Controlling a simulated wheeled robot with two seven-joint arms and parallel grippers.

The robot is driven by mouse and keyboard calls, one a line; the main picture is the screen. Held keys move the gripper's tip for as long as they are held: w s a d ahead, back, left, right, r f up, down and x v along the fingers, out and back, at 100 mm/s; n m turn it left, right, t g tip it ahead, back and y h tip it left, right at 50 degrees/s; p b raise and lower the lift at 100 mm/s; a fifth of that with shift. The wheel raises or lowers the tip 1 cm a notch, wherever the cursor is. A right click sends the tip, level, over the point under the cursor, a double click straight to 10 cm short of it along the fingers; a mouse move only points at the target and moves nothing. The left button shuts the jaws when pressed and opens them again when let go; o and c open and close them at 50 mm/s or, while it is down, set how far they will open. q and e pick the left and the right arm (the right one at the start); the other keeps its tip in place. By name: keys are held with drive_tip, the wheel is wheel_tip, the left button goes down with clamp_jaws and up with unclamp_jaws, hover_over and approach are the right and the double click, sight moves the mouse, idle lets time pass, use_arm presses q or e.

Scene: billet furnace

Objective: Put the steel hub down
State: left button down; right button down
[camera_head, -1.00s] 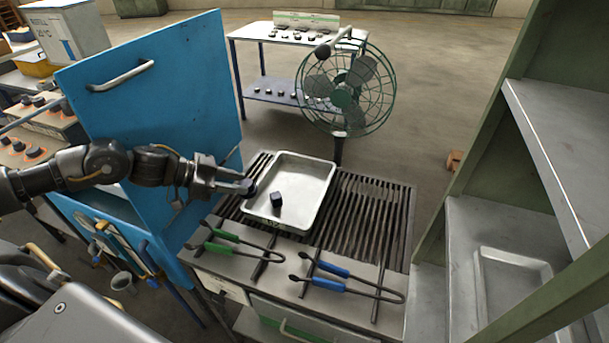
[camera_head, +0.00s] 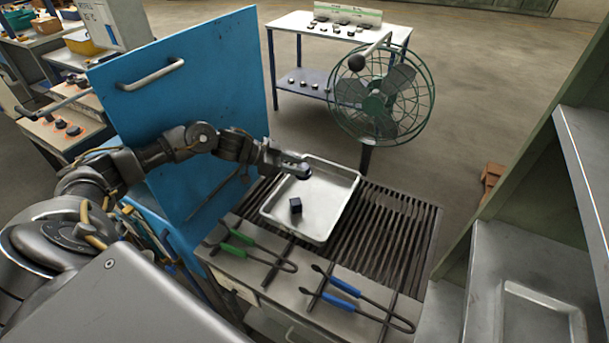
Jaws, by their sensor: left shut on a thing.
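My left gripper (camera_head: 297,166) is shut on a small dark round piece, the steel hub (camera_head: 304,172). It holds the hub over the upper left part of the metal tray (camera_head: 338,221); whether the hub touches the tray I cannot tell. A dark cube-like block (camera_head: 296,206) sits in the tray, nearer the front left side. The tray lies on a slatted grill top (camera_head: 398,240). My right gripper is not in view.
Green-handled tongs (camera_head: 240,238) and blue-handled tongs (camera_head: 345,288) lie in front of the tray. A blue door (camera_head: 190,100) stands behind my left arm. A green fan (camera_head: 382,105) stands behind the grill. A grey shelf unit (camera_head: 520,270) is at right.

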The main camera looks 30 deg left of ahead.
use_arm(q)
drive_tip(key=w+f, duration=0.1)
drive_tip(key=f, duration=0.1)
drive_tip(key=w+f, duration=0.2)
drive_tip(key=shift+w+d+f+p, duration=0.1)
drive_tip(key=shift+w+d+p, duration=0.1)
drive_tip(key=shift+p, duration=0.1)
drive_tip(key=shift+w+f, duration=0.4)
drive_tip(key=shift+f, duration=0.15)
drive_tip(key=shift+d+f+p, duration=0.1)
drive_tip(key=shift+f+p, duration=0.3)
wheel_tip(320, 180, down, 2)
drive_tip(key=shift+w+f+p, duration=0.1)
drive_tip(key=shift+p, duration=0.3)
drive_tip(key=shift+f, duration=0.15)
drive_tip(key=shift+f, duration=0.2)
drive_tip(key=c, duration=1)
unclamp_jaws()
